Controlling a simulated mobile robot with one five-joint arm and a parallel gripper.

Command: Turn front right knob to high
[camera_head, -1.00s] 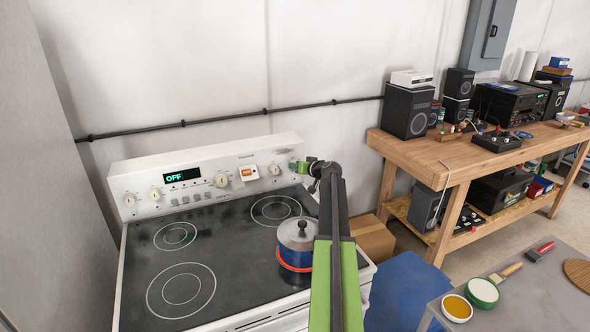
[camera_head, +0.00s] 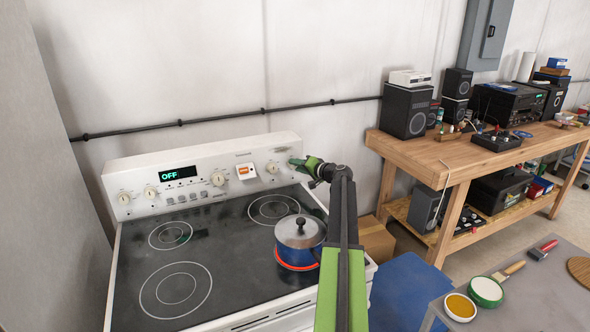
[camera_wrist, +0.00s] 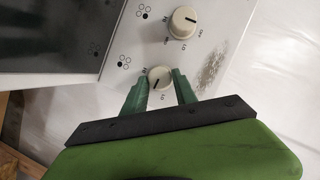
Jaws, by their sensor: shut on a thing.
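The white stove has a back control panel (camera_head: 203,178) with a row of cream knobs. My gripper (camera_head: 297,163) is at the panel's right end and hides the rightmost knob there. In the wrist view, my gripper's green fingers (camera_wrist: 160,86) are on both sides of that round cream knob (camera_wrist: 160,77), shut on it. A dark pointer line on it points down and slightly left in the picture. A burner symbol (camera_wrist: 124,61) is printed beside it. Another knob (camera_wrist: 183,22) is above it, clear of the fingers.
A blue pot (camera_head: 299,240) with a metal lid stands on the front right burner, with a red-orange ring at its base. The display (camera_head: 178,173) reads OFF. A wooden workbench (camera_head: 470,155) with audio gear stands at the right. A grey table (camera_head: 535,290) is at lower right.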

